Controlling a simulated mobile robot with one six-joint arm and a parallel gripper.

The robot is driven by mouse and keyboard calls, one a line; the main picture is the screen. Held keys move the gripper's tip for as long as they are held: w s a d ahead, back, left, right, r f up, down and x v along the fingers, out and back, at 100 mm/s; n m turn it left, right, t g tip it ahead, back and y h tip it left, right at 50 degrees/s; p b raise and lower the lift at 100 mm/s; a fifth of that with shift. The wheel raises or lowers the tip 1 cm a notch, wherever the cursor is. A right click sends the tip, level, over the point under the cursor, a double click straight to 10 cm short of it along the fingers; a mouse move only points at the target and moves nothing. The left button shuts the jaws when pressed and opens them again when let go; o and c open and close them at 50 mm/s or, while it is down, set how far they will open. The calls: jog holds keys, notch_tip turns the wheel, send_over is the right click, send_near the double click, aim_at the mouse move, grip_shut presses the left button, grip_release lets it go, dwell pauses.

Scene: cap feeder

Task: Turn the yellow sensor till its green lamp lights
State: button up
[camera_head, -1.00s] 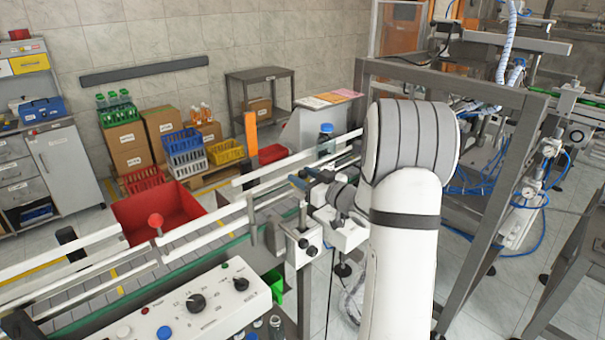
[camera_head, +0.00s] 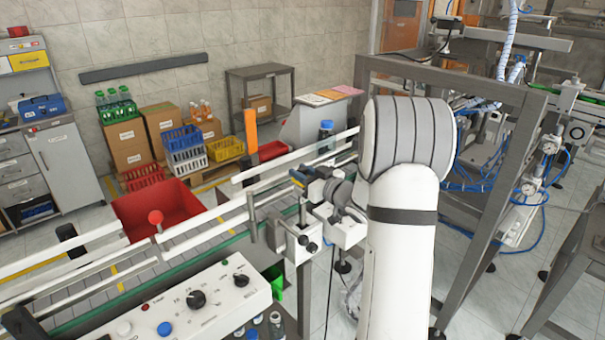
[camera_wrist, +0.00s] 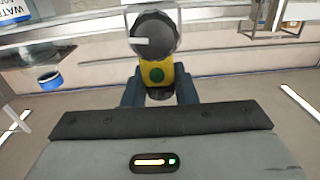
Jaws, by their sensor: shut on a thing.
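The yellow sensor (camera_wrist: 156,71) is in the middle of the wrist view, with a round dark lens or cap above it and a round green lamp (camera_wrist: 156,75) on its face. The lamp looks dark green, and I cannot tell surely whether it is lit. My gripper (camera_wrist: 158,94) is shut on the sensor, with a blue finger on each side of it. In the head view my gripper (camera_head: 298,179) is at the conveyor rail; the sensor is mostly hidden there.
A bottle with a blue cap (camera_head: 326,131) stands on the conveyor beyond my gripper. White guide rails (camera_head: 205,228) run along the conveyor. A control panel (camera_head: 190,305) with knobs is in front. A red bin (camera_head: 160,208) is behind the rails. A grey frame (camera_head: 500,200) stands right of my arm.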

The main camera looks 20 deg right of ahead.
jog(key=m+h+b, duration=0.1)
jog(key=t+h+b, duration=0.1)
jog(key=b, duration=0.1)
jog(key=shift+a+f+m+h, duration=0.1)
jog(key=shift+f+m+h, duration=0.1)
jog(key=shift+m+h, duration=0.2)
jog(key=shift+r+m+h+b, duration=0.25)
jog(key=shift+m+h+b, duration=0.35)
jog(key=shift+h+b, duration=0.3)
jog(key=o, duration=0.9)
jog(key=shift+s, duration=0.1)
jog(key=s, duration=0.2)
jog(key=s+b, duration=0.1)
jog(key=s, duration=0.2)
jog(key=s+d, duration=0.1)
jog(key=s, duration=0.1)
jog(key=shift+s+d, duration=0.1)
jog(key=shift+s, duration=0.2)
